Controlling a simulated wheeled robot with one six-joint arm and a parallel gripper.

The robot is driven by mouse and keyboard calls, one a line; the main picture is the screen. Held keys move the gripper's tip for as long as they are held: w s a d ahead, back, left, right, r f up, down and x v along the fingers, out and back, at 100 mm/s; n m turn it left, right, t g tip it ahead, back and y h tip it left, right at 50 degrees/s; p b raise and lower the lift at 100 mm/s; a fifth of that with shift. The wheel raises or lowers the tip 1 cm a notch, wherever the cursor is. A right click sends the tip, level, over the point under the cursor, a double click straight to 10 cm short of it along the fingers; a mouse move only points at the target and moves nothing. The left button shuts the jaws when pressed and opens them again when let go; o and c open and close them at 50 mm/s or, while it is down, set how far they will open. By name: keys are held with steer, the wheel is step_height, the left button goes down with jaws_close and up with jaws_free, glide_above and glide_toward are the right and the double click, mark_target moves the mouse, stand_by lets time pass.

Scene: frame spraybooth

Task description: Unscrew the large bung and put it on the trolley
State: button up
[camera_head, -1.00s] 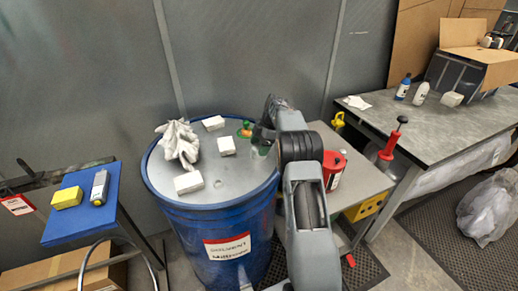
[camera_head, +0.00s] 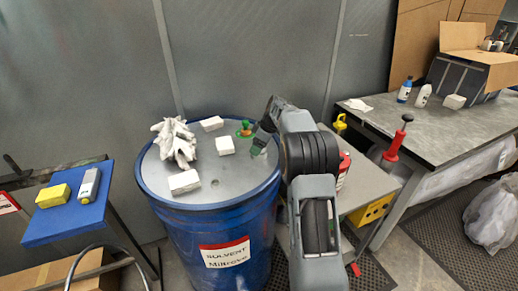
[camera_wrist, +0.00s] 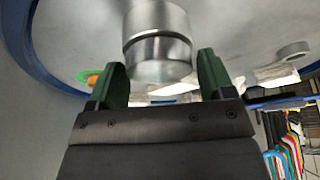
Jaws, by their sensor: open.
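In the wrist view a shiny silver metal cylinder (camera_wrist: 160,42), which looks like the large bung, stands between the green fingers of my gripper (camera_wrist: 162,78). The gripper is open, with a gap visible on both sides of the cylinder. In the head view my gripper (camera_head: 258,147) is low over the right side of the blue drum's lid (camera_head: 225,172); the cylinder cannot be made out there. A grey-topped stand (camera_head: 372,183), apparently the trolley, is right of the drum, partly hidden by my arm.
White blocks (camera_head: 184,182) and a crumpled white cloth (camera_head: 175,143) lie on the lid. A green-and-orange item (camera_head: 245,129) is near my gripper. A red can (camera_head: 344,168) is on the stand, partly behind my arm. A workbench (camera_head: 440,132) is at right, a blue stand (camera_head: 70,222) at left.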

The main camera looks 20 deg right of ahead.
steer(key=m+b, duration=0.1)
steer(key=m, duration=0.1)
steer(key=shift+m+t+h, duration=0.3)
steer(key=shift+t, duration=0.1)
steer(key=m+h, duration=0.1)
steer(key=m, duration=0.3)
steer(key=shift+a+r+m+t+h, duration=0.1)
steer(key=shift+r+m+t+h, duration=0.05)
steer(key=shift+m+t+h, duration=0.2)
steer(key=m+h+p, duration=0.1)
steer(key=m, duration=0.3)
steer(key=shift+h, duration=0.35)
steer(key=shift+m+h, duration=0.5)
steer(key=shift+m, duration=0.85)
steer(key=c, duration=0.6)
steer(key=n+y+p, duration=0.1)
steer(key=n, duration=0.1)
steer(key=shift+n, duration=0.3)
steer(key=shift+n+y, duration=0.4)
steer(key=shift+n, duration=0.6)
